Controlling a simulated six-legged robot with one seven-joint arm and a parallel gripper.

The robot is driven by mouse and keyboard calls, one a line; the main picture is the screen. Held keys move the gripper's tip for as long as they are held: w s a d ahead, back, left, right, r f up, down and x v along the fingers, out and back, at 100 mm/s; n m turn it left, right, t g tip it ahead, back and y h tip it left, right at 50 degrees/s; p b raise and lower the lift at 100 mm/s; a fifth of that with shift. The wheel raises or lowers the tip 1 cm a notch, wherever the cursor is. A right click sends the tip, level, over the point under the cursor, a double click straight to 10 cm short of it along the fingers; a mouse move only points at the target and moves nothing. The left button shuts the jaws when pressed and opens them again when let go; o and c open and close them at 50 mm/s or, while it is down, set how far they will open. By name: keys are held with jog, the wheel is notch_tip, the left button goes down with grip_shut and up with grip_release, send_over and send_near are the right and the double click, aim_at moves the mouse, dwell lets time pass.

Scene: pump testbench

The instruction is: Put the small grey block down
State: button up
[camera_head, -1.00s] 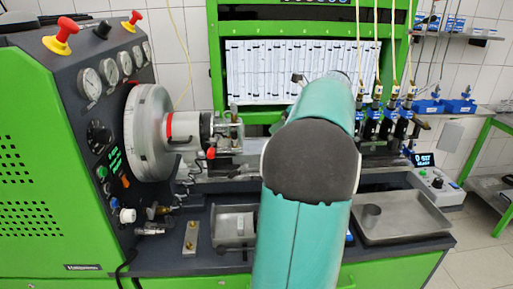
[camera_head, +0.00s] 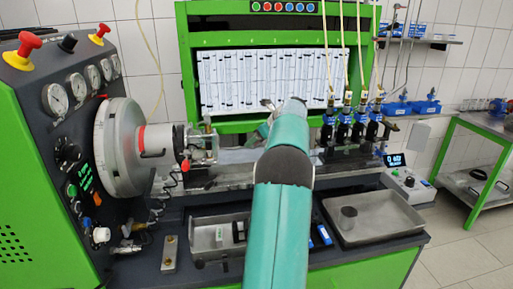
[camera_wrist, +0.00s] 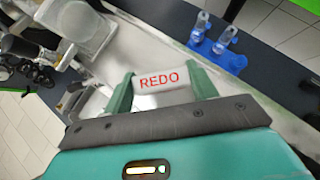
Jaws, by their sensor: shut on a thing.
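The small grey block (camera_wrist: 172,78) is a pale piece with the red word REDO on its face. In the wrist view it sits between the two green fingers of my gripper (camera_wrist: 162,84), which is shut on it. The block is held over a pale grey metal surface (camera_wrist: 140,40); I cannot tell how high above it. In the head view my gripper (camera_head: 267,112) shows only partly beyond my teal arm, in front of the white chart panel. The block is not discernible there.
Another tray (camera_head: 205,246) holds small parts at left. Blue injectors (camera_head: 345,130) stand right of my arm. A blue holder (camera_wrist: 232,62) shows in the wrist view.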

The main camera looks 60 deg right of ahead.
jog(key=shift+w+d+f, duration=0.1)
jog(key=shift+d+f, duration=0.05)
jog(key=shift+f, duration=1.65)
jog(key=shift+f, duration=0.1)
jog(key=o, duration=0.9)
jog(key=shift+o, duration=0.2)
jog(key=shift+s+r, duration=0.2)
jog(key=shift+r, duration=0.15)
jog(key=d+v, duration=0.1)
jog(key=v, duration=1)
jog(key=shift+s+a, duration=0.15)
jog(key=shift+a, duration=0.35)
jog(key=shift+r, duration=0.15)
